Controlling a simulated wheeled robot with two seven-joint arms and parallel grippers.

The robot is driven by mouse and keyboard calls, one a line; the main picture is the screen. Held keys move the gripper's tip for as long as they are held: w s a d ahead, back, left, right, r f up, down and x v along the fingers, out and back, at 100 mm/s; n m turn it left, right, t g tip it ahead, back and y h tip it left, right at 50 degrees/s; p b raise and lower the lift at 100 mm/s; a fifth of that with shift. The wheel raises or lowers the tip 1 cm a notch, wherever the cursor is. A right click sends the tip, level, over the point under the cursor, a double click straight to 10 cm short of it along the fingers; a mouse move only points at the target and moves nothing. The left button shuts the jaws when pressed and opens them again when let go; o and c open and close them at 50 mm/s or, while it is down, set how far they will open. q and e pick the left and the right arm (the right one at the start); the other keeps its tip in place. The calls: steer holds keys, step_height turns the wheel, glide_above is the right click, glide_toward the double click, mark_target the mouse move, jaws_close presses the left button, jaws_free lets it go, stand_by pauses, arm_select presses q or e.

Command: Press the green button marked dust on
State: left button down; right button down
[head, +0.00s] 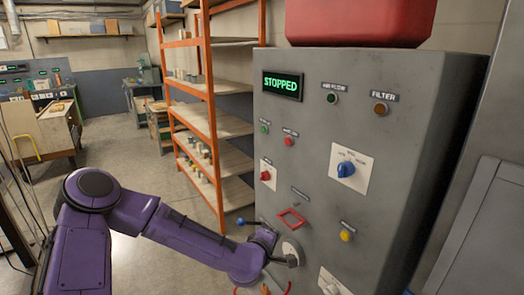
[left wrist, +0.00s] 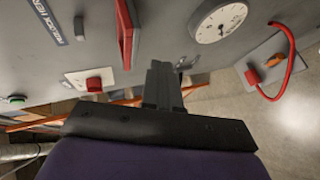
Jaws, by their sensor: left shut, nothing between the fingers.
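The green button (head: 264,127) is a small round button at the upper left of the grey cabinet's front, under a small label too small to read. A green button also shows at the left edge of the left wrist view (left wrist: 15,99). My left gripper (head: 292,260) is low on the panel, in front of the round gauge (head: 291,247) and well below the green button. In the left wrist view its fingers (left wrist: 163,82) are together with nothing between them. I cannot tell whether they touch the panel. My right gripper is not in view.
Nearby on the cabinet are a red button (head: 289,142), a red square-plated button (head: 266,175), a red frame (head: 291,218), a blue knob (head: 346,169) and a yellow button (head: 346,235). The display (head: 282,85) reads STOPPED. An orange shelf rack (head: 207,110) stands left of the cabinet.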

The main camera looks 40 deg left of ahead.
mark_target(263, 129)
arm_select(q)
steer(key=w+a+r+n+t+y, duration=0.1)
steer(key=a+r+n, duration=0.4)
steer(key=a+r, duration=0.5)
steer(key=w+a+r+n+t+y+p, duration=0.1)
steer(key=a+r+n+t+y, duration=0.3)
steer(key=a+r, duration=0.5)
step_height(263, 129, up, 6)
steer(key=shift+w+a+r+n+y, duration=0.1)
steer(key=shift+w+a+n+y, duration=0.3)
steer(key=shift+w+n, duration=0.3)
steer(key=w+d+b, duration=0.3)
steer(key=w, duration=0.5)
steer(key=shift+w+b, duration=0.15)
steer(key=shift+b, duration=0.2)
